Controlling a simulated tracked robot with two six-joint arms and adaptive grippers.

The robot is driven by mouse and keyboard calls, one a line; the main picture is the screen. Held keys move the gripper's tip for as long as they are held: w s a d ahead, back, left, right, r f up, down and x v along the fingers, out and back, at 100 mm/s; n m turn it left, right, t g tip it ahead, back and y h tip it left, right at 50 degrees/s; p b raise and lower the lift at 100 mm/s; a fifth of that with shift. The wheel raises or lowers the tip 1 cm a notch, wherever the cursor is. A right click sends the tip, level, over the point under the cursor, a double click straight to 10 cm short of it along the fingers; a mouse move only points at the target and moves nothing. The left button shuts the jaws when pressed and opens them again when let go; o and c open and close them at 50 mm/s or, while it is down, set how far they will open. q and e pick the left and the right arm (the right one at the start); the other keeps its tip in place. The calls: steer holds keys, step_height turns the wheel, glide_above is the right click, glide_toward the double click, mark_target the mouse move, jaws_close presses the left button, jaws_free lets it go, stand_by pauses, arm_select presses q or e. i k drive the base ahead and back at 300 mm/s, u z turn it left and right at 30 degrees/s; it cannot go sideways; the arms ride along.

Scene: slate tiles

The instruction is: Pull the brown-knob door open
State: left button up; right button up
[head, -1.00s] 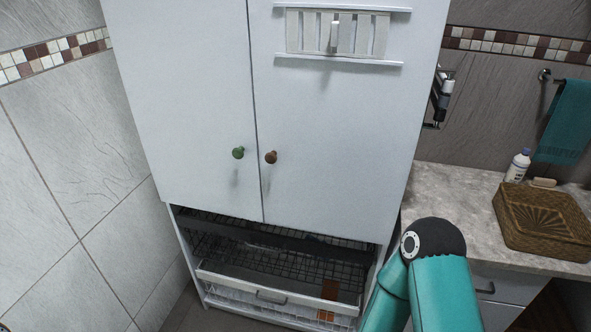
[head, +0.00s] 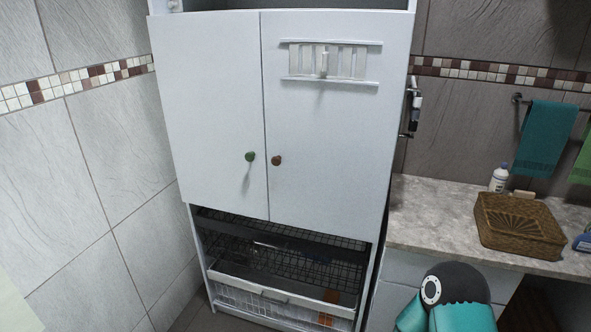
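The brown knob (head: 276,160) sits low on the left edge of the right cabinet door (head: 330,140). That door is shut, flush with the left door (head: 208,100). A green knob (head: 250,156) is on the left door, just left of the brown one. A slatted rack with a small handle-like piece (head: 325,62) is fixed high on the right door. A teal part of my arm shows at the bottom right, away from the knobs. Neither gripper shows in the head view.
An open shelf with a wire basket (head: 285,300) is below the doors. To the right, a stone counter (head: 430,215) carries a wicker basket (head: 518,243) and a white bottle (head: 499,178). Teal towel (head: 544,138) hangs behind. The space before the doors looks clear.

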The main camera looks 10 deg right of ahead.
mark_target(330, 143)
steer(key=u, duration=0.15)
steer(key=i, duration=0.9)
steer(key=z, duration=0.05)
